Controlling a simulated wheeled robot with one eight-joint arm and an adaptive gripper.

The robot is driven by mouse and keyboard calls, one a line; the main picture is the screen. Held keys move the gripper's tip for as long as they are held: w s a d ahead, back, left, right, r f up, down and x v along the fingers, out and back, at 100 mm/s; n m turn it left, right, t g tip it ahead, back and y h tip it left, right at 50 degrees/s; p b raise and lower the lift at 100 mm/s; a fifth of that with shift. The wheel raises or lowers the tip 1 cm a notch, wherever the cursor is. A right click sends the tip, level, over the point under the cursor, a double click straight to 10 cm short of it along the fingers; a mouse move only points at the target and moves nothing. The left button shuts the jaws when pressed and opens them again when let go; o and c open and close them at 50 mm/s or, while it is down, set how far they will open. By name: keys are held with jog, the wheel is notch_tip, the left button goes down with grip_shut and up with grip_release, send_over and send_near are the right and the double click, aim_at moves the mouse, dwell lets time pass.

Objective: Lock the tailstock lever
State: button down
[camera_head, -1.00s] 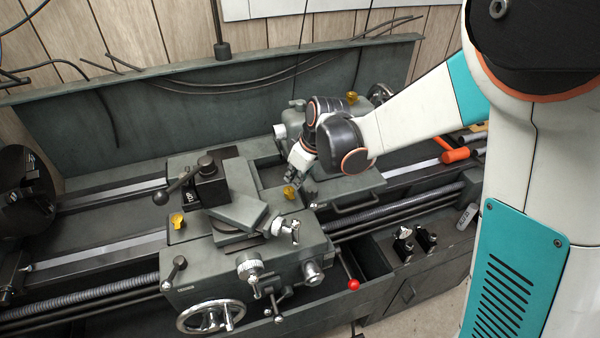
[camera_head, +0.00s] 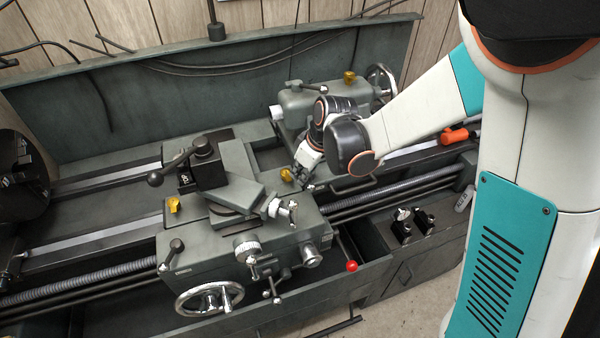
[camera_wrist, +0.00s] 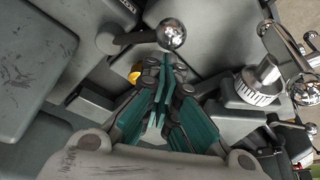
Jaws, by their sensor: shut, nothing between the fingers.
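The grey tailstock (camera_head: 292,106) stands at the back right of the lathe in the head view. A small dark lever (camera_head: 312,86) lies across its top. My gripper (camera_head: 304,178) is in front of and below the tailstock, apart from that lever, beside the carriage. In the wrist view my gripper's teal-padded fingers (camera_wrist: 163,75) are together and empty. A lever with a chrome ball (camera_wrist: 172,33) shows just beyond the fingertips there; I cannot tell which lever it is. My forearm hides part of the tailstock's front.
A yellow piece (camera_head: 287,174) sits close left of my gripper. The tool post (camera_head: 206,165) and its ball lever stand further left. A chrome-handled dial (camera_wrist: 259,86) is right of the fingers in the wrist view. A red-knobbed lever (camera_head: 351,266) sticks out in front.

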jog(key=shift+s+d+n, duration=0.15)
jog(key=shift+d+n, duration=0.35)
jog(key=shift+n, duration=0.3)
jog(key=shift+s+d+n+g+y+b, duration=0.15)
jog(key=shift+d+n+g+y+b, duration=0.15)
jog(key=shift+d+n+g+b, duration=0.35)
jog(key=d+n, duration=0.1)
jog(key=n, duration=0.2)
jog(key=shift+d+g, duration=0.2)
jog(key=shift+g, duration=0.05)
jog(key=shift+w+d+n+g+b, duration=0.25)
jog(key=shift+w+d+n, duration=0.05)
jog(key=shift+d+n, duration=0.45)
jog(key=shift+w+d+n+g+b, duration=0.25)
jog(key=shift+w+d+n+g, duration=0.1)
jog(key=shift+d+n, duration=0.4)
jog(key=shift+w+d+n+g+b, duration=0.2)
jog(key=shift+w+d+n+b, duration=0.1)
jog(key=shift+d+n, duration=0.4)
jog(key=shift+w+d, duration=0.1)
jog(key=s+a, duration=0.2)
jog(key=a, duration=0.2)
jog(key=w+p+v, duration=0.1)
jog(key=p+v, duration=0.1)
jog(key=v, duration=0.9)
jog(key=shift+p, duration=0.4)
